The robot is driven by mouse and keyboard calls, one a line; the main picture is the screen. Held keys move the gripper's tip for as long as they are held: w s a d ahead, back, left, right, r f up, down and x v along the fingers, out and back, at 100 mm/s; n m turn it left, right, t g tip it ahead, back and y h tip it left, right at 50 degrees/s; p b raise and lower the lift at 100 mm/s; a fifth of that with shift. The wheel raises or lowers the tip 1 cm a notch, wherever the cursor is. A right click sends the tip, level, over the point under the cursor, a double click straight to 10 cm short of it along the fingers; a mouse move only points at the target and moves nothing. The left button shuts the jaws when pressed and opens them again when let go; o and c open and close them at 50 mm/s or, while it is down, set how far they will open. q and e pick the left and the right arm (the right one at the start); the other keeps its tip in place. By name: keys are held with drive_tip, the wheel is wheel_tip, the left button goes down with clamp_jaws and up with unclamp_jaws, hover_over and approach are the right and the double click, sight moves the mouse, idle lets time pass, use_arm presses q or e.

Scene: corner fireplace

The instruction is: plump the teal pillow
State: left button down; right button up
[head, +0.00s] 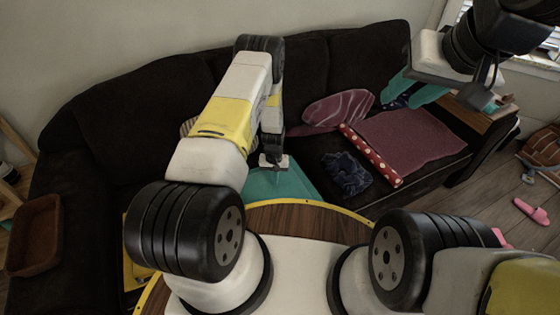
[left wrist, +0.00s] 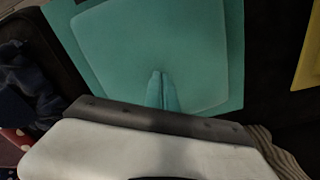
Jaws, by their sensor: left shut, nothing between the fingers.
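The teal pillow (head: 258,188) lies on the dark sofa seat in the head view, just behind the round wooden table. My arm and the table edge hide part of it. In the left wrist view the pillow (left wrist: 130,45) fills much of the picture and looks flat and square, with a raised seam. My left gripper (head: 277,178) points down at the pillow; its teal fingers (left wrist: 162,78) are together and empty over the pillow's middle. I cannot tell whether they touch it.
On the sofa lie a dark blue cloth (head: 346,173), a red polka-dot roll (head: 371,156), a folded maroon blanket (head: 412,141) and a patterned maroon cushion (head: 338,107). The wooden table (head: 305,221) stands close in front. A brown basket (head: 35,235) is at the left.

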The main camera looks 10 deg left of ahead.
sight(282, 183)
use_arm(q)
drive_tip(key=shift+f, duration=0.85)
drive_tip(key=shift+w+d+r, duration=0.1)
drive_tip(key=shift+r, duration=0.05)
drive_tip(key=shift+w+d+r, duration=0.5)
drive_tip(key=shift+d+r, duration=0.15)
drive_tip(key=shift+d, duration=0.05)
drive_tip(key=shift+w+d+r, duration=0.45)
drive_tip(key=shift+d+r, duration=0.15)
drive_tip(key=shift+d, duration=0.1)
drive_tip(key=shift+f, duration=1.35)
